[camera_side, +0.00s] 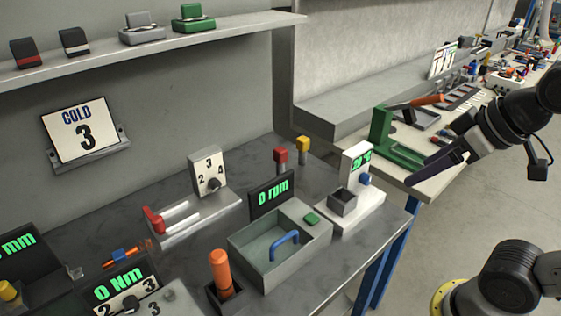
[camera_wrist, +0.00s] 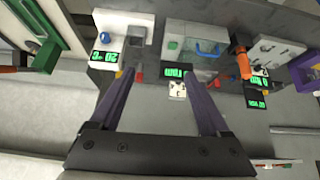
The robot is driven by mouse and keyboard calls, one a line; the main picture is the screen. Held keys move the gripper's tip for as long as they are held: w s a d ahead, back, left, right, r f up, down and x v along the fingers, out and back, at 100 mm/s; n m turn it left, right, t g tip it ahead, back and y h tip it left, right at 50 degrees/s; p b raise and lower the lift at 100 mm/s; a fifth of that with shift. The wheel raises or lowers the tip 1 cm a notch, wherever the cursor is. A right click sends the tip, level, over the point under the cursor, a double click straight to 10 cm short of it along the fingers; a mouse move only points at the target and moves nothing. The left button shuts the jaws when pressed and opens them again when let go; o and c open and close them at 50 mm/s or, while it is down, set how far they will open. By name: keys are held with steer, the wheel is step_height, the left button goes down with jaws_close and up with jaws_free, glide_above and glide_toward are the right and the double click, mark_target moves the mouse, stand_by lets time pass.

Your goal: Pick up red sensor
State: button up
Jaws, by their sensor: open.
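A small red block on a pale post (camera_side: 281,157), which looks like the red sensor, stands on the grey bench behind the "0 rpm" display. A similar yellow block (camera_side: 303,146) stands just right of it. In the wrist view the red block (camera_wrist: 139,77) shows small beside the left finger's tip.
A white "20 °C" unit (camera_side: 357,192) with a blue knob stands between my gripper and the red block. A grey bin with a blue handle (camera_side: 262,250) is in front. A green-framed device (camera_side: 385,140) is behind my gripper. A shelf (camera_side: 150,47) holds several small boxes.

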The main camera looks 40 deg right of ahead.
steer(key=w+d+r, duration=0.1)
steer(key=w+r, duration=0.3)
steer(key=w, duration=0.7)
steer(key=w+d+r, duration=0.1)
steer(key=w+r, duration=0.3)
steer(key=w, duration=0.7)
glide_above(282, 150)
steer(key=s+a, duration=0.2)
steer(key=s, duration=0.5)
step_height(282, 150, down, 9)
steer(key=w+f, duration=0.2)
steer(key=f, duration=0.3)
steer(key=w+d+f+g, duration=0.1)
steer(key=f, duration=0.5)
steer(key=w+f+g, duration=0.1)
steer(key=w+f, duration=0.1)
steer(key=f, duration=0.4)
steer(key=shift+w+d+f, duration=0.1)
steer(key=shift+w+d, duration=0.2)
steer(key=shift+d, duration=0.1)
steer(key=shift+x, duration=3.1)
steer(key=shift+s+d, duration=0.15)
steer(key=shift+s, duration=0.05)
jaws_close()
